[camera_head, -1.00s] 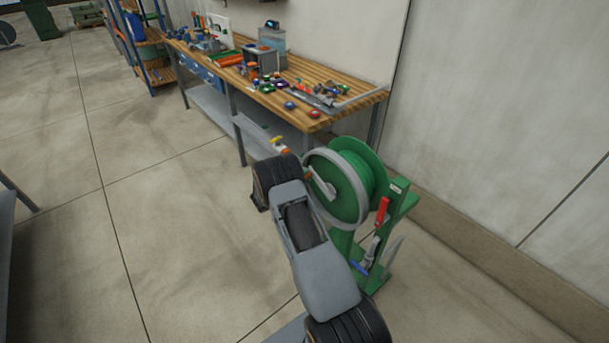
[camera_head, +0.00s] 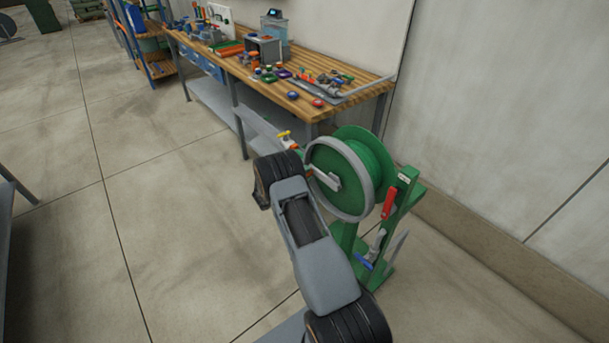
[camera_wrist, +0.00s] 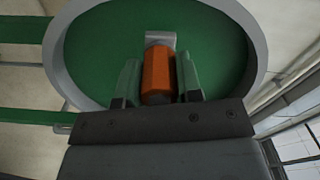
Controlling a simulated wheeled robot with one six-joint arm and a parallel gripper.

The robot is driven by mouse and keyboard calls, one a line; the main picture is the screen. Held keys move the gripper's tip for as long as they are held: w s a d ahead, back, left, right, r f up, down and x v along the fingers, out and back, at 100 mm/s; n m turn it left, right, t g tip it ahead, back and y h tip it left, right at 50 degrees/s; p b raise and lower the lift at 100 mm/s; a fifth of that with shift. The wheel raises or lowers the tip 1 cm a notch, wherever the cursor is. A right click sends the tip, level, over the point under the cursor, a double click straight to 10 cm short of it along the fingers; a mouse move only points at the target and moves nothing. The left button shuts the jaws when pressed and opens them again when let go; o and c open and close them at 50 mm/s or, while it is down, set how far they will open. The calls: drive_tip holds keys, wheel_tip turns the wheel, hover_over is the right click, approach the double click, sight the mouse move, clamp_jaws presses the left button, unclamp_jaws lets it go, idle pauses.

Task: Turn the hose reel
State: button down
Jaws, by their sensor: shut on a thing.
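The hose reel (camera_head: 365,160) is a green drum with a grey rim on a green stand, standing right of my arm in the head view. In the wrist view its green face (camera_wrist: 215,35) and grey rim (camera_wrist: 258,40) fill the upper part. A grey crank arm (camera_head: 325,180) lies across the face. Its orange handle (camera_wrist: 157,72) sits between the two green fingers of my gripper (camera_wrist: 158,88), which is shut on it.
A wooden workbench (camera_head: 345,98) with many small parts stands behind the reel. The stand carries a red lever (camera_head: 389,203) and a blue-handled valve (camera_head: 364,264). A pale wall (camera_head: 500,110) is close on the right. The floor (camera_head: 170,230) to the left is clear.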

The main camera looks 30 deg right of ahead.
drive_tip(key=shift+s, duration=0.1)
drive_tip(key=c, duration=0.8)
unclamp_jaws()
drive_tip(key=a, duration=0.4)
drive_tip(key=a+b, duration=0.1)
drive_tip(key=a, duration=0.4)
drive_tip(key=s+a, duration=0.1)
drive_tip(key=a, duration=0.3)
drive_tip(key=shift+a, duration=0.35)
